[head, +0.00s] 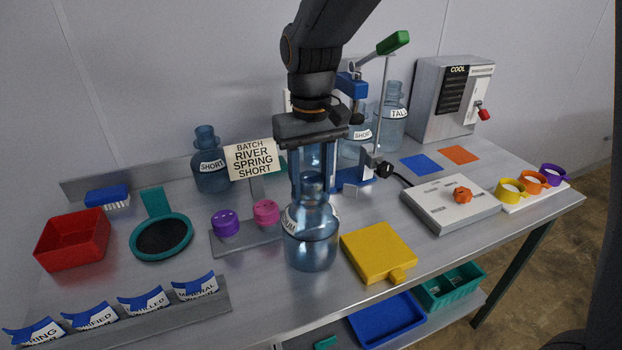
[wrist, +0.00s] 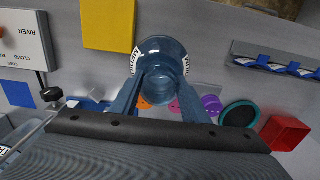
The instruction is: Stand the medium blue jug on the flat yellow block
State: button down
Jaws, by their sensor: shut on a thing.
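The medium blue jug (head: 312,248) is see-through blue glass with a white label, partly turned away, ending in "UM". It is upright in front of the pink and purple knobs, left of the flat yellow block (head: 376,250) and apart from it. My gripper (head: 313,182) points down from above and is shut on the jug's neck. I cannot tell whether the jug's base touches the table. In the wrist view the jug (wrist: 163,52) is between my fingers (wrist: 160,92), and the yellow block (wrist: 108,24) is beside it, with a bare top.
Short jugs (head: 208,172) and a tall jug (head: 392,125) stand at the back. A sign (head: 252,160) and a blue press with a green handle (head: 393,42) stand behind my gripper. A grey control box (head: 450,212) is right of the block. A label rack (head: 160,318) lines the front left.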

jog(key=shift+f, duration=0.1)
jog(key=c, duration=1)
grip_release()
